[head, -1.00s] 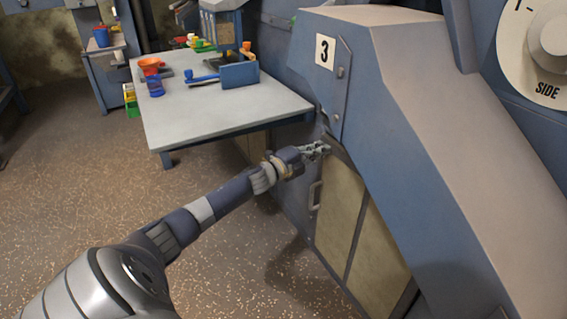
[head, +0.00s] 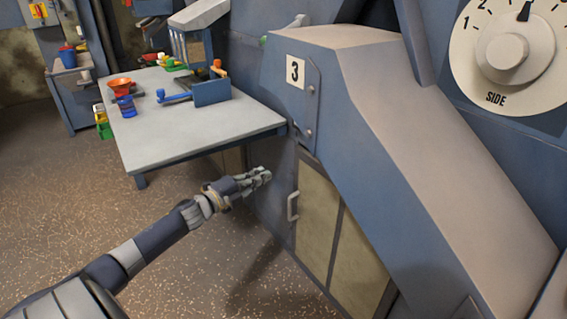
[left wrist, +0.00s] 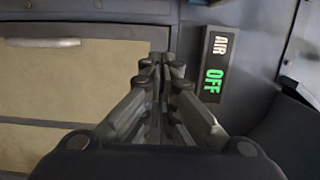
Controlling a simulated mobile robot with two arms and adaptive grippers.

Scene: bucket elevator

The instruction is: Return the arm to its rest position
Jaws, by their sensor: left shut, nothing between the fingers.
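My left arm comes in from the lower left of the head view. Its gripper (head: 260,177) is shut and empty, in the air in front of the blue machine (head: 350,90), left of the cabinet door handle (head: 292,206). In the left wrist view the fingers (left wrist: 162,66) lie together with nothing between them. Beyond them are a tan panel with a handle (left wrist: 42,42) and a dark sign (left wrist: 214,66) reading "AIR OFF" in white and green. My right gripper is not in view.
A grey table (head: 190,131) stands behind the gripper, bearing an orange funnel (head: 121,84), a blue cup (head: 126,106) and a blue box (head: 212,92). A dial marked "SIDE" (head: 515,48) is at the upper right. Speckled floor (head: 60,220) at the left is clear.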

